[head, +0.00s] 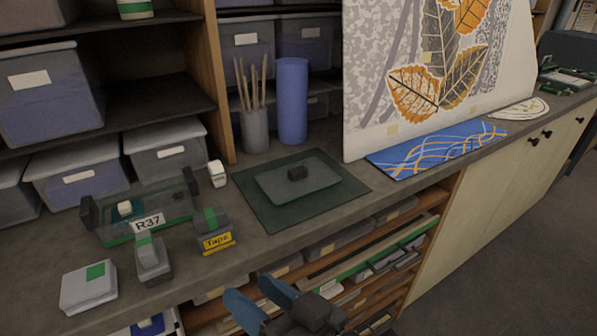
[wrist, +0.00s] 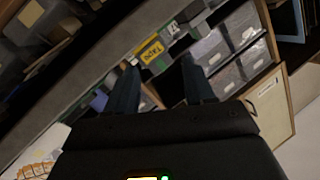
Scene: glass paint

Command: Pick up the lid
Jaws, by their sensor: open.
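My gripper (head: 257,297) is at the bottom of the head view, in front of the bench edge and apart from the lid. Its two blue-grey fingers are spread, with nothing between them. In the wrist view the open fingers (wrist: 160,82) point toward the bench and shelves. I cannot make out the lid there.
A clear container (head: 175,207) with dark handles and an R37 label stands left of the mat. A tape dispenser (head: 212,232) is nearer. A grey cup of brushes (head: 255,130) and a blue cylinder (head: 292,100) stand behind. A blue patterned sheet (head: 435,148) lies right. Open shelves are below the bench.

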